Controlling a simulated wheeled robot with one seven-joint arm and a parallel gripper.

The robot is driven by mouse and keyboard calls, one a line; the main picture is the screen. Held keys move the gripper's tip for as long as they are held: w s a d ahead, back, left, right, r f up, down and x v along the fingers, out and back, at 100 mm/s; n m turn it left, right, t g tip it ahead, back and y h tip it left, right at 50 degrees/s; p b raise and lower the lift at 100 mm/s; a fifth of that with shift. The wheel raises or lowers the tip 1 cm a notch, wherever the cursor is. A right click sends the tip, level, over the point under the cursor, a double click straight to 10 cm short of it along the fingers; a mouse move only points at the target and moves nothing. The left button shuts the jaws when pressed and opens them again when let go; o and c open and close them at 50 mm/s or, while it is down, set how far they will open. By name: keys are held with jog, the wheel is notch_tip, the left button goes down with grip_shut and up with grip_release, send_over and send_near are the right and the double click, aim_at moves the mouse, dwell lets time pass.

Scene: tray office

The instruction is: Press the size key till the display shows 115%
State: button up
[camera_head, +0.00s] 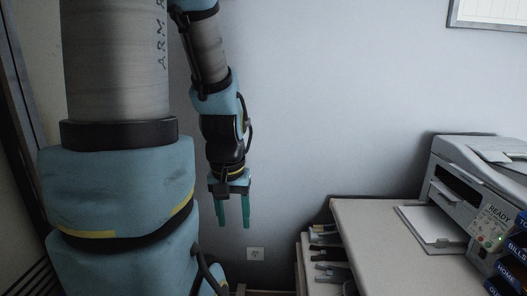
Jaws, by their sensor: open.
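A grey printer (467,190) stands on the cabinet top at the right of the head view. Its panel (488,239) carries several small keys, with a display reading READY (497,213). The size key cannot be made out among the keys, and no percentage is readable. My gripper (234,222) hangs down left of the cabinet, in front of the wall, with its two green fingers apart and nothing between them. It is well away from the printer and its panel.
The cabinet top (375,240) is mostly clear left of the printer. The printer's paper tray (431,225) sticks out to the left. Labelled blue trays (508,272) stand at the right edge, close to the panel. Open cabinet shelves (327,262) face left. A wall socket (255,254) sits low.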

grip_shut()
dwell(1.1)
